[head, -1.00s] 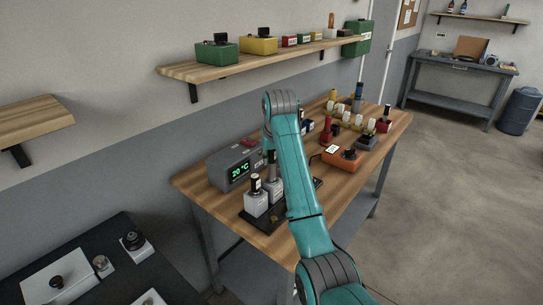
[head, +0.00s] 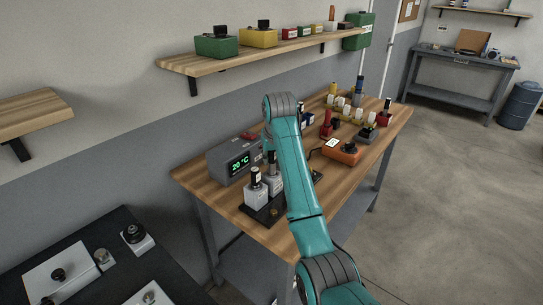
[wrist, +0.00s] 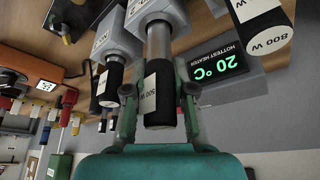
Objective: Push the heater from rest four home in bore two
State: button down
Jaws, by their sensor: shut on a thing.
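My gripper (wrist: 158,108) is shut on a black-handled heater (wrist: 158,88) labelled 500 W in the wrist view. Its bare metal shaft shows between the handle and a pale grey block (wrist: 152,14); the shaft's end appears to be inside that block. In the head view the held heater (head: 273,159) stands above the block (head: 275,186), partly hidden by my arm, and the gripper is hidden there. An 800 W heater (wrist: 264,28) is on one side in the wrist view, and another black-handled heater (wrist: 110,82) is on the other. Bore numbers cannot be read.
A grey readout box (head: 235,162) showing 20 °C stands close behind the blocks. An orange unit (head: 341,153) and several coloured holders lie farther along the wooden bench (head: 200,181). A shelf (head: 190,64) is on the wall above.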

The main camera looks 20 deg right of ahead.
jog(key=shift+f, duration=1.6)
jog(key=shift+r, duration=0.1)
jog(key=shift+r, duration=3.6)
jog(key=shift+f, duration=3.6)
